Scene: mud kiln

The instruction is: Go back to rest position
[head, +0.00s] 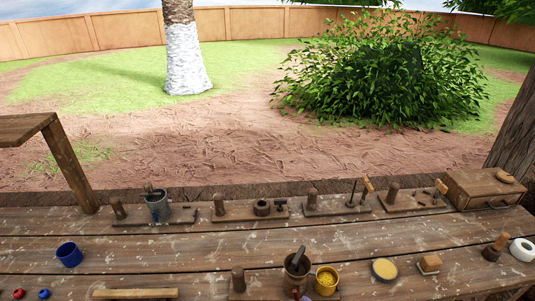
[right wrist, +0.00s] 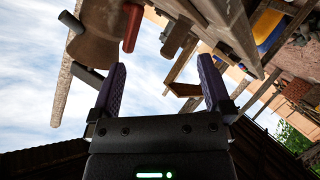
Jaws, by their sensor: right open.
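My right gripper (right wrist: 163,82) shows in the right wrist view, with its two purple fingers spread wide apart. Nothing is between the fingers, so it is open and empty. Beyond them are sky and several hanging or mounted objects seen at a steep tilt. In the head view I see no arm or gripper clearly over the workbench (head: 200,255). My left gripper is in neither view.
The bench holds a blue cup (head: 69,254), a brown pot (head: 296,265), a yellow cup (head: 326,280), a round tin (head: 384,270), a wooden box (head: 485,188) and several tool boards along the back. The middle strip is mostly clear.

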